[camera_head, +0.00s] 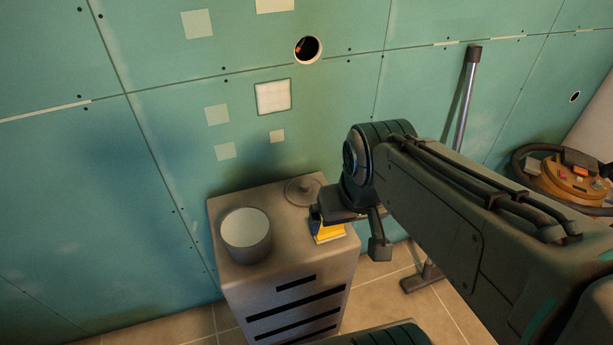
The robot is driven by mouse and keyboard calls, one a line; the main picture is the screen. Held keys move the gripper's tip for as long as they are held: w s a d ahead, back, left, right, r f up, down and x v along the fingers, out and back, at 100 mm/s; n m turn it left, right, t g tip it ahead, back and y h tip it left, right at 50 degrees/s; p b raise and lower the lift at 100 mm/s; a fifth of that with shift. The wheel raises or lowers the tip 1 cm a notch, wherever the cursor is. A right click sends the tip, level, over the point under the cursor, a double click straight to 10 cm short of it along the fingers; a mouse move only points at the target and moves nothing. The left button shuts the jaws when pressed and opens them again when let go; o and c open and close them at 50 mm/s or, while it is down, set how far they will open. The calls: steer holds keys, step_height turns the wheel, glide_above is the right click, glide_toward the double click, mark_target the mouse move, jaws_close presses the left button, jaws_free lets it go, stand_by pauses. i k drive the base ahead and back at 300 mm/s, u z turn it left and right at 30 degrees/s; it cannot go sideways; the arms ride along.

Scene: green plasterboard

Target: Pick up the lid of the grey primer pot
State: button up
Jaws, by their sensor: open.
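The grey primer pot (247,240) stands upright on the left part of the cabinet top, with its round pale top uncovered. A flat round grey lid (302,191) with a small knob lies on the cabinet top at the back right, apart from the pot. My gripper (348,228) is open, to the right of the lid and nearer the camera, by the cabinet's right edge. One finger shows clearly, pointing down; the other is hard to make out. I see nothing held. The lid is almost wholly in view.
A grey cabinet (285,272) with dark drawer slots stands against the green wall. A yellow and blue item (326,233) sits on its right side, partly hidden beneath my gripper. A vacuum cleaner (567,182) and its upright tube (466,100) stand at the right.

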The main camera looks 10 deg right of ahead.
mark_target(301, 190)
steer(key=k, duration=0.55)
steer(key=z, duration=0.45)
steer(key=i, duration=0.9)
steer(key=u, duration=0.7)
